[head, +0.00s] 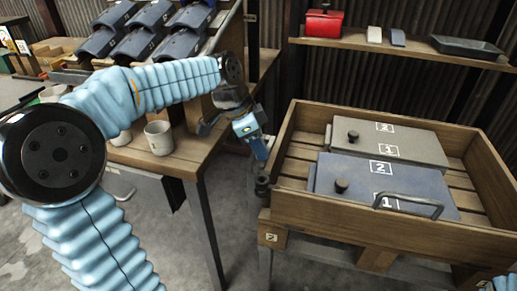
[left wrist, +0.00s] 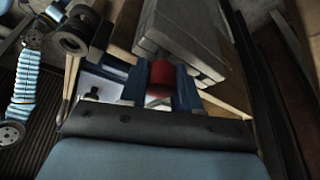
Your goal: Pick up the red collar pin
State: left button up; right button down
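My left gripper (head: 258,147) points down at the left corner of the wooden crate, just above a dark fitting (head: 262,185) there. In the left wrist view a red cylinder, the collar pin (left wrist: 160,78), sits between the two blue fingers of my left gripper (left wrist: 160,88). The fingers lie close on both sides of it; whether they press on it I cannot tell. The pin is hidden in the head view. My right gripper is not in the head view; only a bit of blue sleeve shows at the bottom right.
The wooden crate (head: 375,232) holds a grey lidded box (head: 420,143) and a blue box (head: 400,195) with knobs. A bench (head: 185,160) with cups (head: 159,138) stands left. A shelf (head: 400,48) behind carries a red box (head: 323,22) and a dark tray (head: 465,46).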

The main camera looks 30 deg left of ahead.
pick_arm(q)
jog(key=c, duration=0.4)
jog(key=shift+r, duration=0.1)
